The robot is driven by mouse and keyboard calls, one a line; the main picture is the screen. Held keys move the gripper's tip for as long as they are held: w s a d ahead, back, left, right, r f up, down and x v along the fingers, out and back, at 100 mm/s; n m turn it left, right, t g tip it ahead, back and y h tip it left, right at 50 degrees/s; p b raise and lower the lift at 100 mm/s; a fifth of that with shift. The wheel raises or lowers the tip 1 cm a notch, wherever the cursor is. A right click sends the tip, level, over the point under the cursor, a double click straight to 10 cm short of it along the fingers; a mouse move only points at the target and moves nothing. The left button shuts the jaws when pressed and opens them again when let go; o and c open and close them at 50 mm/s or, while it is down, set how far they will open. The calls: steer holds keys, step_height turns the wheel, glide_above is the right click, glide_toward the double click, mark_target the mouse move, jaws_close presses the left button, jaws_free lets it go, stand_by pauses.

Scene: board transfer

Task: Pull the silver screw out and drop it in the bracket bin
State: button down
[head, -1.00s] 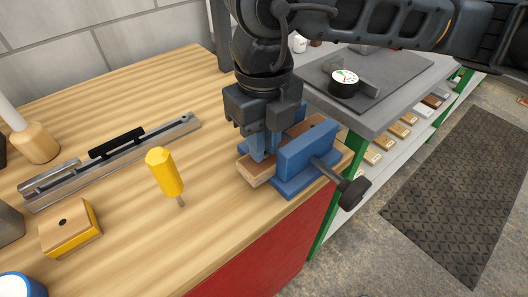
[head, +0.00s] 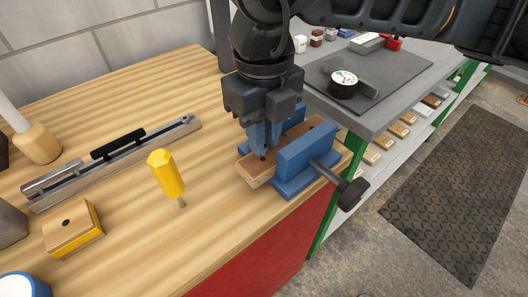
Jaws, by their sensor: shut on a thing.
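My gripper (head: 263,148) points down over a wooden board (head: 254,171) clamped in a blue vise (head: 305,158). I cannot tell whether the screw's tip is clear of the board. I cannot make out which container is the bracket bin.
A yellow-handled screwdriver (head: 166,174) stands left of the vise. A metal rail (head: 115,160) and a yellow-sided wooden block (head: 72,228) lie further left. The vise handle (head: 352,192) sticks out over the bench edge. A grey table with a round gauge (head: 343,83) stands behind right.

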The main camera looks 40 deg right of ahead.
steer(key=shift+r, duration=0.15)
steer(key=shift+r+p, duration=0.85)
steer(key=shift+r, duration=1.4)
step_height(320, 180, down, 5)
steer(key=shift+f+b, duration=0.1)
steer(key=shift+b, duration=0.9)
steer(key=shift+d+f, duration=0.1)
steer(key=shift+f, duration=0.1)
